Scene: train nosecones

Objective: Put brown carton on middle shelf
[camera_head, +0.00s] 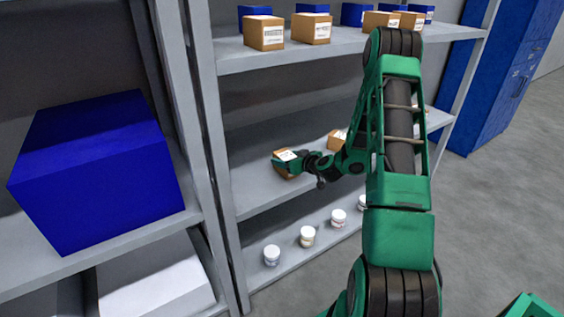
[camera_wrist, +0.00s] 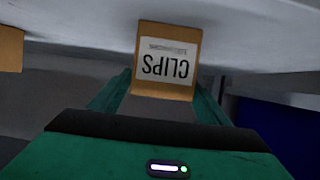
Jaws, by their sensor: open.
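A brown carton (camera_head: 287,154) with a white label stands at the left part of the middle shelf (camera_head: 258,192). In the wrist view the carton (camera_wrist: 167,60) shows its label, reading CLIPS upside down. My gripper (camera_head: 284,164) is at the carton, and the jaws are open with one finger on either side of it. The green fingers also show in the wrist view (camera_wrist: 163,95). The carton appears to rest on the shelf; its underside contact is partly hidden by my gripper.
Another brown carton (camera_head: 337,139) stands further right on the middle shelf, partly behind my arm. The top shelf (camera_head: 240,56) bears several brown and blue boxes. White-lidded jars (camera_head: 307,237) stand on the bottom shelf.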

